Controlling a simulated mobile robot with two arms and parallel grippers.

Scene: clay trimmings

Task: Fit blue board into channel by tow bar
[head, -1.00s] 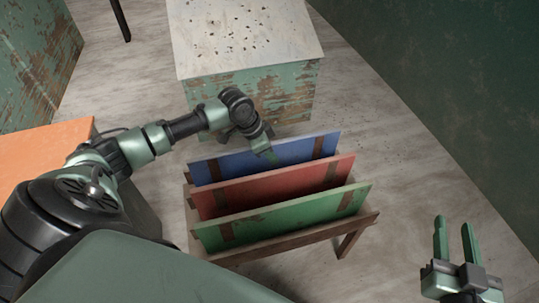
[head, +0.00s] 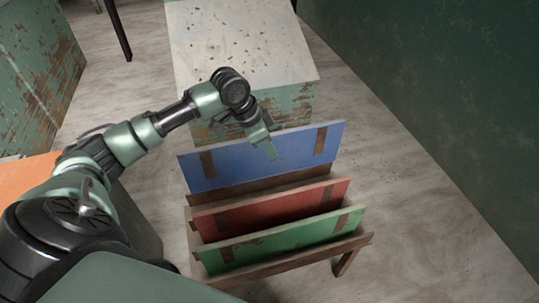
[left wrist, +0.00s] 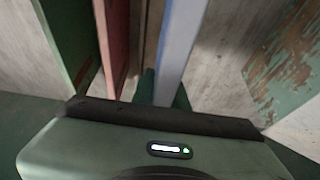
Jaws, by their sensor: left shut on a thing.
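My left gripper (head: 268,147) is shut on the top edge of the blue board (head: 230,168), which has two brown strips. The board is upright and raised above the rear of the wooden rack (head: 305,259), with a brown rail below its lower edge. In the left wrist view the board's edge (left wrist: 178,40) runs between the green fingers (left wrist: 165,91). My right gripper is out of view. I cannot make out a tow bar or a channel beside one.
A red board (head: 270,209) and a green board (head: 287,240) stand in the rack in front of the blue one. A worn green block with a speckled pale top (head: 240,45) stands behind. An orange surface (head: 28,182) is at left. The floor at right is clear.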

